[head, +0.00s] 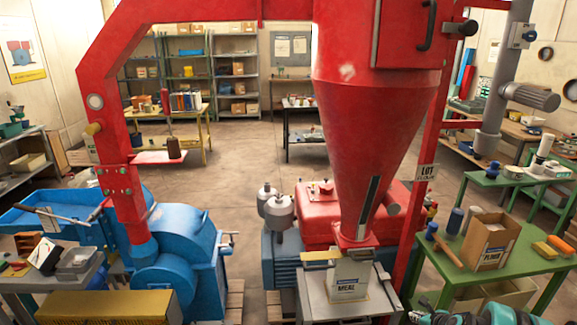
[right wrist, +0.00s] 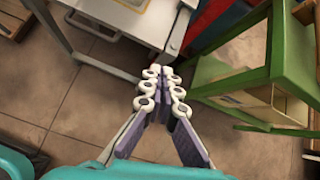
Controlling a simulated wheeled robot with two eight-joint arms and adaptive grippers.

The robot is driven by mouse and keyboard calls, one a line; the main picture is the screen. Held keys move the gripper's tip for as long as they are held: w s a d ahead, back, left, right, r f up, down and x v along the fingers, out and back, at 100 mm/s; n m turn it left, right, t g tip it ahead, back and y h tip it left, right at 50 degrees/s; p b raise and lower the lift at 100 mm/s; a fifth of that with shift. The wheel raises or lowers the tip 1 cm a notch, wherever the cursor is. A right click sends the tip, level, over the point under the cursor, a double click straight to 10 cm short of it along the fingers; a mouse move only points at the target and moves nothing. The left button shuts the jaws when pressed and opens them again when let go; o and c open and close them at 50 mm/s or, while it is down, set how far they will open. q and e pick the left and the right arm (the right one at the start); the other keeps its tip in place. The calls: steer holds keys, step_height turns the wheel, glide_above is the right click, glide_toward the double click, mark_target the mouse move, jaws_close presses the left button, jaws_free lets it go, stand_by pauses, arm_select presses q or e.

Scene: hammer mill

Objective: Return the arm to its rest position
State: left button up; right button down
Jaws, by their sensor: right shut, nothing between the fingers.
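My right gripper (head: 425,317) shows at the bottom right edge of the head view, beside my teal arm and in front of the green table (head: 490,262). In the right wrist view my right gripper (right wrist: 163,74) has its fingertips together, with nothing between them. It hangs over the tiled floor, between the grey stand (right wrist: 105,28) and the green table (right wrist: 235,88). My left gripper is out of view.
The red hopper (head: 375,120) stands above a meal bag (head: 348,277) on the grey stand. A blue mill (head: 185,250) is at left. A cardboard box (head: 489,240), a mallet (head: 445,250) and brushes are on the green table. Open floor lies at the back.

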steer(key=s+a+r+n+g, duration=0.1)
steer(key=s+a+r+n, duration=0.3)
steer(key=a+r+n, duration=0.5)
steer(key=s+a+r+n, duration=0.45)
steer(key=a+r, duration=0.25)
steer(key=r, duration=0.3)
steer(key=s+a+r+n, duration=0.1)
steer(key=s+a+n, duration=0.2)
steer(key=s+n, duration=0.3)
steer(key=s+a+r+n, duration=0.2)
steer(key=s+a+n, duration=0.2)
steer(key=s+n, duration=0.2)
steer(key=s+a+r+n+h, duration=0.1)
steer(key=s+a+n, duration=0.2)
steer(key=s+n, duration=0.3)
steer(key=s, duration=0.3)
steer(key=shift+s+a+r+g, duration=0.25)
steer(key=shift+r+g, duration=0.15)
